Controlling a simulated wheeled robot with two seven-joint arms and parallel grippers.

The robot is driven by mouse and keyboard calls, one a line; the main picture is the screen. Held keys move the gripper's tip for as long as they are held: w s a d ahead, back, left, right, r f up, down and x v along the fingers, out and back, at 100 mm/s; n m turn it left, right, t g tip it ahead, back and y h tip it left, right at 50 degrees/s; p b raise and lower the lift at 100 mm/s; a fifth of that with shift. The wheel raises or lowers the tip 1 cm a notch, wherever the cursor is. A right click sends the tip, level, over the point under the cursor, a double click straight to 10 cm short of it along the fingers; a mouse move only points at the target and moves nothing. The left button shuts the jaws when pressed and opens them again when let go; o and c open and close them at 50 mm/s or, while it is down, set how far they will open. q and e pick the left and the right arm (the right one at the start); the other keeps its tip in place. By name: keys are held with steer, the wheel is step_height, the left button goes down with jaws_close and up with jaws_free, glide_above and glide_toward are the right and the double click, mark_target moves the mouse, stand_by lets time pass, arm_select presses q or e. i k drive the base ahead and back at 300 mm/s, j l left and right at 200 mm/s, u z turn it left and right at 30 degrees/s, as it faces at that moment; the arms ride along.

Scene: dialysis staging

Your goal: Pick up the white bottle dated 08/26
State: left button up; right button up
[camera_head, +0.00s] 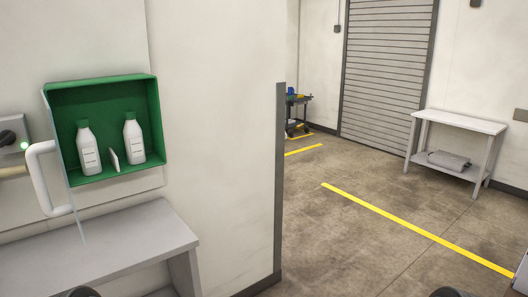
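Two white bottles stand upright in a green wall box: a left bottle (87,150) and a right bottle (133,140). Each has a label with small print; I cannot read a date on either, so I cannot tell which says 08/26. A small white card (114,160) leans between them. The green box (100,94) has an open front, with a clear door (62,150) swung out at its left. Neither of my grippers shows; only dark rounded parts, probably of my arms, show at the bottom edge.
A grey bench (110,250) stands below the box. A white handle-like bar (45,180) sticks out at the left. The wall ends at a grey corner strip (279,180). Open floor with yellow lines (400,228) lies right, with a white table (460,121) and a dark cart (298,110) farther back.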

mark_target(132, 133)
steer(key=k+j+u, duration=0.1)
steer(key=j+u, duration=0.25)
steer(key=j, duration=0.15)
steer(key=j+u, duration=0.4)
steer(key=j, duration=0.15)
steer(key=i+l+u, duration=0.1)
steer(key=i+l, duration=0.25)
steer(key=i+l+u, duration=0.15)
steer(key=i+l, duration=0.15)
steer(key=i+l+u, duration=0.1)
steer(key=i+l, duration=0.2)
steer(key=l, duration=0.25)
steer(key=i+l+u, duration=0.15)
steer(key=l, duration=0.3)
steer(key=i, duration=0.1)
